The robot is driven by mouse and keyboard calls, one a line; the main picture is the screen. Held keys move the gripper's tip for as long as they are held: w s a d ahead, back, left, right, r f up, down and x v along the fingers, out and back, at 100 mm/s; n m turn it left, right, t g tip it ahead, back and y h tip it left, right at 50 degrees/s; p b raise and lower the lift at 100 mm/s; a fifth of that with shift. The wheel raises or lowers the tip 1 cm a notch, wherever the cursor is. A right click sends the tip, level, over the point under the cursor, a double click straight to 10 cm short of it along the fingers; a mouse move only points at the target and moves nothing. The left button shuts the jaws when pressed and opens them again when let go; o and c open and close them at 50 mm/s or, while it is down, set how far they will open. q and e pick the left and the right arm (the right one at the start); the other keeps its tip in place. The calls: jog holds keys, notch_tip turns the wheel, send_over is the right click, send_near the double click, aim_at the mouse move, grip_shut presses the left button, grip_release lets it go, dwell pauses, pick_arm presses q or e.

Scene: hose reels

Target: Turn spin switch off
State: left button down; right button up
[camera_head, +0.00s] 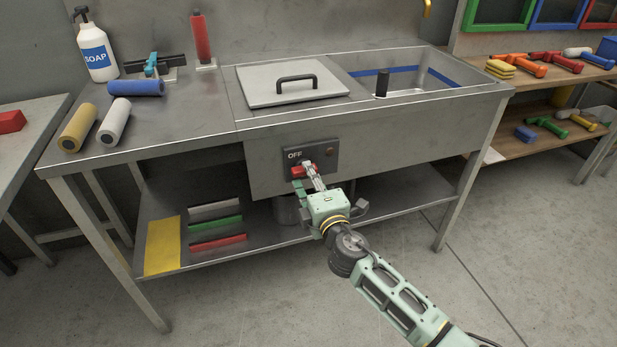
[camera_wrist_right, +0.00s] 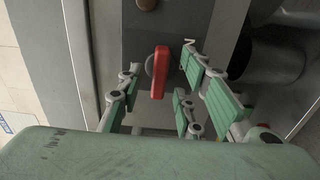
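The spin switch is a red handle (camera_head: 297,172) on a dark panel (camera_head: 324,153) on the front of the steel sink unit. The word OFF stands above the handle, and a small reddish round lamp sits right of it. In the right wrist view the red handle (camera_wrist_right: 159,73) lies between my right gripper's spread fingers (camera_wrist_right: 160,62), with gaps on both sides. In the head view my right gripper (camera_head: 307,174) is at the panel and hides part of the switch. My left gripper is not in view.
A lidded basin (camera_head: 292,84) and an open basin (camera_head: 415,80) are above the panel. The lower shelf (camera_head: 200,235) is below the panel. The floor in front is clear.

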jog(key=shift+x, duration=0.8)
jog(key=shift+c, duration=0.5)
grip_shut()
